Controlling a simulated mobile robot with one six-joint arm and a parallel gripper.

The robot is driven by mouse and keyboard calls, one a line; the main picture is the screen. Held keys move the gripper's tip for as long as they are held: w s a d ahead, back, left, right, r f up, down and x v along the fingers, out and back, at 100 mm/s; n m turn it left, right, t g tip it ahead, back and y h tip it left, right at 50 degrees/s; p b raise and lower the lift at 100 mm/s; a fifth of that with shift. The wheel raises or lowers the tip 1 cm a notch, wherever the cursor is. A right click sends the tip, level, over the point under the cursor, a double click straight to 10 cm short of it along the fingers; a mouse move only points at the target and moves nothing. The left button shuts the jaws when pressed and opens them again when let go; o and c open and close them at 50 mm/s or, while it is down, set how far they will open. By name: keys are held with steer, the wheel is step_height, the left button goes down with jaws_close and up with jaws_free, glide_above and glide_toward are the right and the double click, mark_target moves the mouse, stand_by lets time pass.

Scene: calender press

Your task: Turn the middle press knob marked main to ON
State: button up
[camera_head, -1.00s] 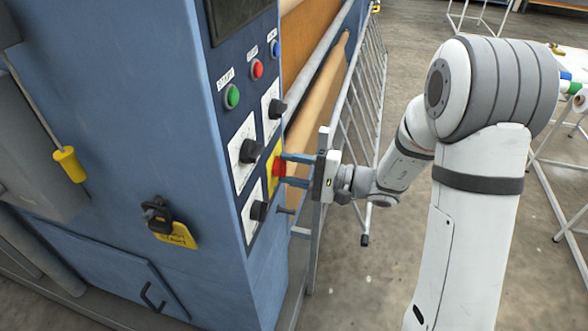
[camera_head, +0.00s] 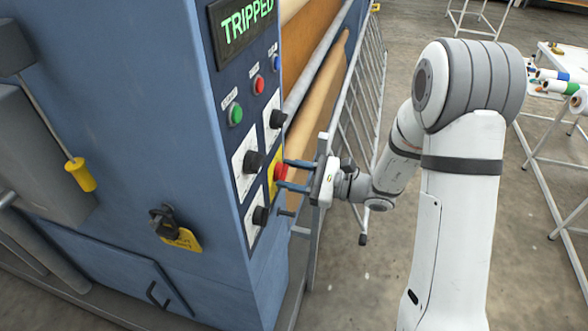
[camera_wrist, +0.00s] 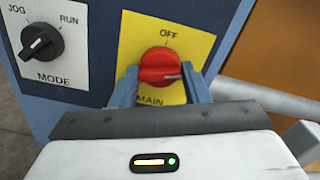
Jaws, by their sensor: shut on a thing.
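The main knob is a round red knob (camera_wrist: 160,66) on a yellow plate (camera_wrist: 195,45) marked OFF above and MAIN below. Its grip bar lies roughly level in the wrist view, and no ON mark is visible there. My gripper (camera_wrist: 161,85) is shut on the knob, with one blue finger at each side. In the head view my gripper (camera_head: 283,174) reaches from the right to the red knob (camera_head: 280,172) on the panel's right column.
A black MODE knob (camera_wrist: 41,43) marked JOG and RUN is left of the main knob in the wrist view. The display (camera_head: 243,28) reads TRIPPED. Green (camera_head: 235,114) and red (camera_head: 258,85) buttons are on the panel. A metal guard (camera_head: 365,110) stands close behind my wrist.

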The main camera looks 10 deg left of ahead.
steer(key=shift+m+p, duration=1.1)
steer(key=shift+m, duration=0.8)
steer(key=o, duration=1)
steer(key=shift+a, duration=0.1)
steer(key=shift+s+d+b, duration=0.15)
steer(key=shift+d, duration=1.15)
steer(key=shift+s+d+b, duration=0.2)
steer(key=shift+d, duration=1.1)
steer(key=shift+s+d+b, duration=0.15)
steer(key=shift+d, duration=1.15)
